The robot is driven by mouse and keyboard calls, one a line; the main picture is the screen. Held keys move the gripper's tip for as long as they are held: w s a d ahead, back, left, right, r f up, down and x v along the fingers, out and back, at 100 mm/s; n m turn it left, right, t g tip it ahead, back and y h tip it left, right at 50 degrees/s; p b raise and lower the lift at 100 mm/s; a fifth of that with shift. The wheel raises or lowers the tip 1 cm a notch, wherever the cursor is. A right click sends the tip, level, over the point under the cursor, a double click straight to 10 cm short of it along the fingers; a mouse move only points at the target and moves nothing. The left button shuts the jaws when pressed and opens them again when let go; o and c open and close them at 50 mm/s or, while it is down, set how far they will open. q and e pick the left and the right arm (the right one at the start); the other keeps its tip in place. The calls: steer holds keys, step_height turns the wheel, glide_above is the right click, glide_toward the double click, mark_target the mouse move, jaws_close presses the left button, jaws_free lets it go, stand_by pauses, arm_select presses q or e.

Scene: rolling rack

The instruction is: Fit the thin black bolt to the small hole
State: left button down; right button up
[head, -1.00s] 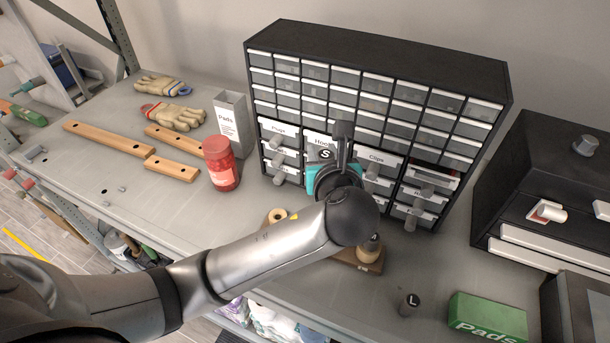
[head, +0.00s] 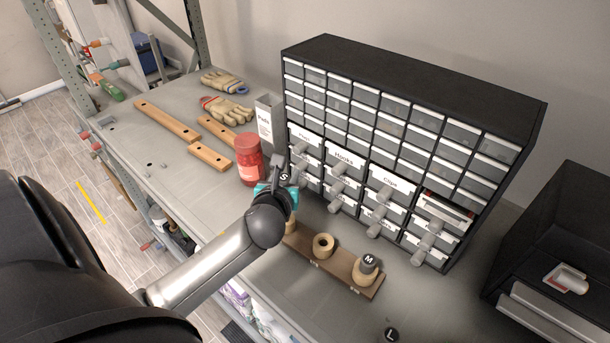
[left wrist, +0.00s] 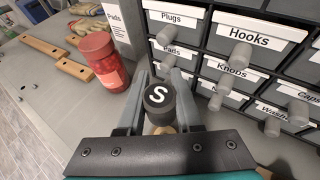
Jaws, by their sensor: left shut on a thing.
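My left gripper (head: 283,182) is shut on the thin black bolt (head: 284,177), whose top is marked S. In the left wrist view the bolt (left wrist: 158,97) stands between the two fingers, lettered end toward the camera. A wooden block (head: 335,268) with round tan collars lies below. The gripper is over the block's left end, where a collar (head: 291,227) is mostly hidden behind my arm. Tan also shows just under the bolt in the wrist view (left wrist: 164,130). I cannot tell whether the bolt touches that collar. My right gripper is not in view.
The middle collar (head: 323,244) is empty; the right one holds a bolt marked M (head: 369,262). A bolt marked L (head: 391,335) stands at the bottom edge. The drawer cabinet (head: 415,90), with protruding knobs, is close behind. A red jar (head: 248,160) stands to the left.

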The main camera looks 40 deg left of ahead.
arm_select(q)
steer(key=shift+a, duration=0.15)
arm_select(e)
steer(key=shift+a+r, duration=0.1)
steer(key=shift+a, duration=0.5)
arm_select(q)
step_height(320, 180, down, 6)
steer(key=b, duration=0.3)
steer(key=shift+r, duration=0.2)
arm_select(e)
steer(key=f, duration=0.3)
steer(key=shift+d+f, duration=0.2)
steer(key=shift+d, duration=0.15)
arm_select(q)
steer(key=shift+f, duration=0.2)
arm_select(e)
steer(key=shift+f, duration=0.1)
arm_select(q)
steer(key=shift+f+b, duration=1.65)
steer(key=shift+f, duration=0.75)
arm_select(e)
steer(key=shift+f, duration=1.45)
arm_select(q)
steer(key=c, duration=0.5)
jaws_free()
